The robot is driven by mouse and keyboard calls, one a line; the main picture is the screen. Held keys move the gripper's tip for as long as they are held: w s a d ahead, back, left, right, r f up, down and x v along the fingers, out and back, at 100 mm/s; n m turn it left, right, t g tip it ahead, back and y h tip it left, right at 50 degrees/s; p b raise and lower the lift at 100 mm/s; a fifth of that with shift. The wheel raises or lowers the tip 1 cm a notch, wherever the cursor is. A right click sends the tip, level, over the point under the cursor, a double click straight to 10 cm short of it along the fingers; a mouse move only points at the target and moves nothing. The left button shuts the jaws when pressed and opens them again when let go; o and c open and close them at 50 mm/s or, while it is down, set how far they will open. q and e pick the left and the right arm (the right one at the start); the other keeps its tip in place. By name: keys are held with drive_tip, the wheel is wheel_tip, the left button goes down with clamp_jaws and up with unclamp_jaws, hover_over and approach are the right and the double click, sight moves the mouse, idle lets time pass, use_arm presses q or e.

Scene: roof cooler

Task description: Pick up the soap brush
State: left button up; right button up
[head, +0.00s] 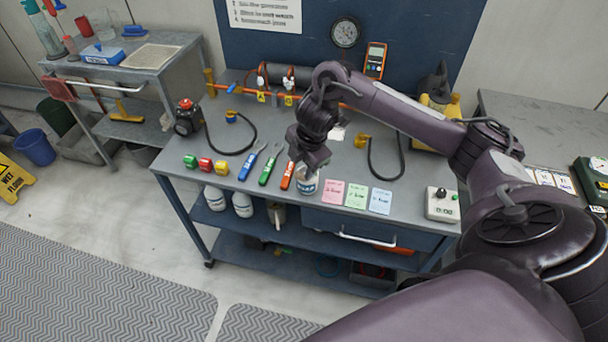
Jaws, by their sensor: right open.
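My right gripper (309,160) is over the front middle of the grey workbench (245,136), pointing down. It is right above a small white pot (307,185) with a blue label and covers the pot's top. I cannot make out a soap brush for certain; one standing in the pot would be hidden by the gripper. Whether the fingers touch anything is too small to tell. My left gripper is not in view.
Wrenches with blue (248,165), green and orange handles lie left of the pot. Pink (332,191), green and blue cards lie right of it. A side table (150,57) stands at left.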

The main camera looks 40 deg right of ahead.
sight(300, 176)
drive_tip(key=p+x, duration=0.1)
drive_tip(key=x, duration=0.6)
drive_tip(key=shift+d, duration=0.15)
clamp_jaws()
